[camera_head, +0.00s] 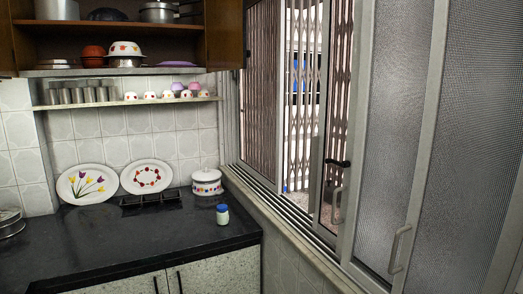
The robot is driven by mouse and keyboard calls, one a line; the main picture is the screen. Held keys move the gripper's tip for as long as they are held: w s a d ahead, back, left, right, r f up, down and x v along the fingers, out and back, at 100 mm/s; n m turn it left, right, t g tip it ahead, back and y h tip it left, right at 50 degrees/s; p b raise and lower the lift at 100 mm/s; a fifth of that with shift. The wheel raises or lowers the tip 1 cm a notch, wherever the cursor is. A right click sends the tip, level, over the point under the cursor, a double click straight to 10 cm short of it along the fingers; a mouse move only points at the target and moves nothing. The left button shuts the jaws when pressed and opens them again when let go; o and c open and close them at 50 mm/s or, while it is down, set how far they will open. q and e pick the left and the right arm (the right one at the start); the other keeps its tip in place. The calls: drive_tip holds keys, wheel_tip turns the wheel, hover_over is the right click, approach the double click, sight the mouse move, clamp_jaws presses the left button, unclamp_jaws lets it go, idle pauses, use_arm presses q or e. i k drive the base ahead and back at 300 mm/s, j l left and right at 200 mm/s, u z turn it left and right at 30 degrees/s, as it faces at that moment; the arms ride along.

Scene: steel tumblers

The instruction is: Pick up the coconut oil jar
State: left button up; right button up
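A small jar (223,214) with a blue lid and a pale body stands upright on the black counter (150,241), close to its right end. It looks like the coconut oil jar, but its label is too small to read. Nothing touches it, and it shows in full. Neither of my grippers is in view.
A white lidded pot (207,182) stands behind the jar. Two decorated oval plates (87,185) lean on the tiled wall beside a dark rack (151,199). Steel tumblers (78,95) and cups line the shelf above. A sliding window (390,140) borders the right. The counter's front is clear.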

sight(222, 212)
drive_tip(key=i+j, duration=0.15)
drive_tip(key=i, duration=0.25)
drive_tip(key=i+j, duration=0.2)
drive_tip(key=i, duration=0.2)
drive_tip(key=i+j+z, duration=0.1)
drive_tip(key=i, duration=0.25)
